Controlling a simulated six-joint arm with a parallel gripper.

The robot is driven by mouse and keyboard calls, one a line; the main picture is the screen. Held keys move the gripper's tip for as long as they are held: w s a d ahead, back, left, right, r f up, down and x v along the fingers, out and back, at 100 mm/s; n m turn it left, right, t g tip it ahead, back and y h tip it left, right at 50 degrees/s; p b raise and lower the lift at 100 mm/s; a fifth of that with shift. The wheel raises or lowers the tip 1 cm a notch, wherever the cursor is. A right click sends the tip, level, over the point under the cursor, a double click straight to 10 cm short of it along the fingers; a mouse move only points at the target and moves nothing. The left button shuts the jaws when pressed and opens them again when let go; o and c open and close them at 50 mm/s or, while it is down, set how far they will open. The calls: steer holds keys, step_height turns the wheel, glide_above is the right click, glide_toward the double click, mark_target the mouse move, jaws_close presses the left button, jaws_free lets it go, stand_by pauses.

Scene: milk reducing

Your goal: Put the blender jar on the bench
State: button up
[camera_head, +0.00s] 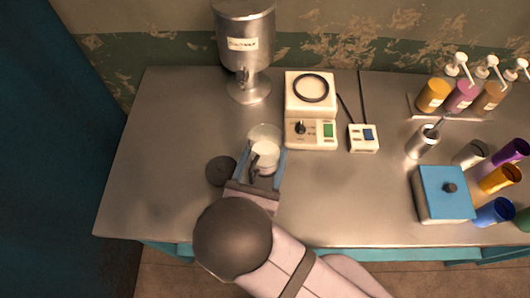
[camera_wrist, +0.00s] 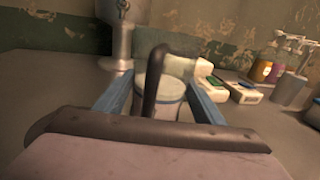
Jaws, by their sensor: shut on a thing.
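The blender jar (camera_head: 265,134) is a clear, pale vessel with whitish contents and a dark handle. It is between the blue fingers of my gripper (camera_head: 265,160), which is shut on it. In the wrist view the jar (camera_wrist: 170,88) shows between the two fingers of my gripper (camera_wrist: 157,105), with its dark handle toward the camera. The jar looks roughly upright, left of and in front of the white blender base (camera_head: 311,95). The steel bench (camera_head: 350,200) lies below it. I cannot tell whether the jar's bottom touches the bench.
A dark round lid (camera_head: 221,171) lies left of my gripper. A steel dispenser (camera_head: 245,45) stands behind. Pump bottles, cups and a blue-lidded box (camera_head: 444,194) fill the right. The bench's left side is clear.

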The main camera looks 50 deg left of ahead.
mark_target(261, 168)
stand_by(0.3)
steer(key=shift+f, duration=0.2)
steer(key=o, duration=1.3)
steer(key=shift+o, duration=0.2)
steer(key=shift+s+r, duration=0.1)
steer(key=shift+r, duration=0.1)
steer(key=b+v, duration=0.1)
steer(key=v, duration=0.1)
steer(key=shift+s+d+f, duration=0.1)
steer(key=shift+s+d, duration=0.1)
steer(key=shift+s, duration=0.1)
steer(key=shift+s+d, duration=0.4)
steer(key=shift+s, duration=0.05)
